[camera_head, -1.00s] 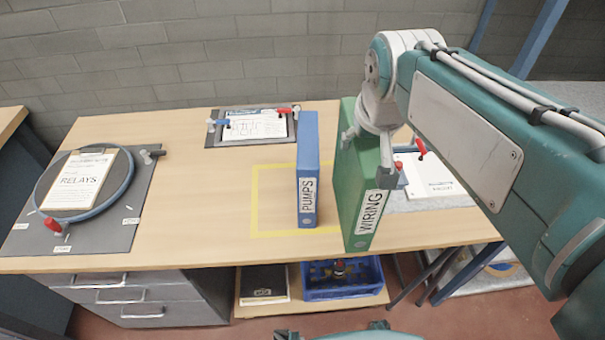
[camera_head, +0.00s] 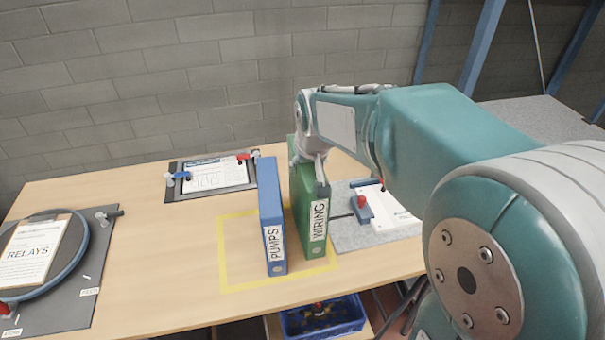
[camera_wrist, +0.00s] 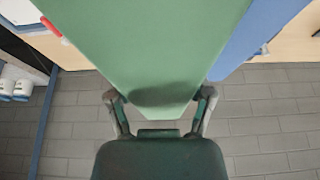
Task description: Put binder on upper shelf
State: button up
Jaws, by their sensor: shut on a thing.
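A green binder labelled WIRING (camera_head: 317,222) stands upright on the wooden table, inside the right part of the yellow square outline (camera_head: 226,262). A blue binder labelled PUMPS (camera_head: 272,225) stands upright just left of it, with a narrow gap at the front. My gripper (camera_head: 309,158) is shut on the upper part of the green binder. In the wrist view the green binder (camera_wrist: 150,50) fills the middle between my two fingers (camera_wrist: 160,104), and the blue binder (camera_wrist: 252,32) is beside it. No upper shelf is clearly visible.
A clipboard board (camera_head: 213,178) lies at the back of the table. A board with a RELAYS sheet (camera_head: 32,252) lies at left, and a grey mat (camera_head: 345,236) lies right of the green binder. A blue crate (camera_head: 322,318) sits below the table.

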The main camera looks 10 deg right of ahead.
jog(key=x, duration=0.6)
jog(key=shift+w, duration=0.1)
jog(key=o, duration=1.3)
jog(key=shift+f, duration=0.15)
